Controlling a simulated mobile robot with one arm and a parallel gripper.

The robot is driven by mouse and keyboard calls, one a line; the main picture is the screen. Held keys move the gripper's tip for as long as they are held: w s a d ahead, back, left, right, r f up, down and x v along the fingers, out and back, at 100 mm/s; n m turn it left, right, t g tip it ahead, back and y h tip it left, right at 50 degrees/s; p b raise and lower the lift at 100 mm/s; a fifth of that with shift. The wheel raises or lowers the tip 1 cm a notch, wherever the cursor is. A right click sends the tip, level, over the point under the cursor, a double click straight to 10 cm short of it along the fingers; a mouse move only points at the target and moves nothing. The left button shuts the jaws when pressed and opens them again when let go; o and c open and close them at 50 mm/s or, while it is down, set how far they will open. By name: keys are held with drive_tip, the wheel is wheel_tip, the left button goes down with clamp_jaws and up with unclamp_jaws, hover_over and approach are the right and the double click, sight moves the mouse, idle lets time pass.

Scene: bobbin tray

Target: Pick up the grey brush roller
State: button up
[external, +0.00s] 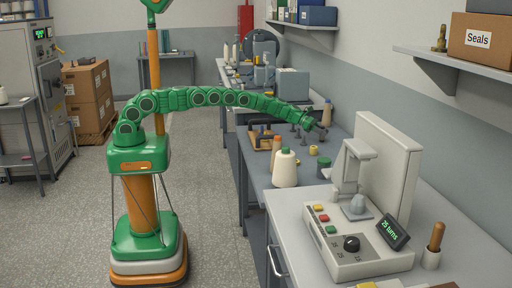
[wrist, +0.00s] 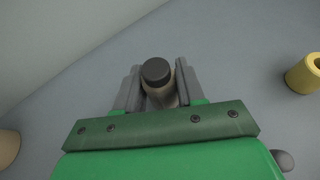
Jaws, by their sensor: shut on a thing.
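My gripper (wrist: 158,88) is shut on an upright roller (wrist: 156,72) with a dark grey round end and a tan-grey body, which I take to be the grey brush roller. One finger lies along each side of it, and its lower part is hidden by my gripper's green body. In the external view my gripper (external: 318,129) is over the far part of the workbench, and the roller is too small and dark there to make out clearly. I cannot tell whether it still touches the bench.
A yellow spool (wrist: 304,74) lies to the right in the wrist view. A winding machine (external: 350,250) fills the near bench; the wall is behind.

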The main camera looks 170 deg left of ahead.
drive_tip(key=shift+r, duration=0.1)
drive_tip(key=shift+r, duration=1.35)
drive_tip(key=d+r, duration=1)
drive_tip(key=d, duration=0.4)
drive_tip(key=shift+s, duration=0.2)
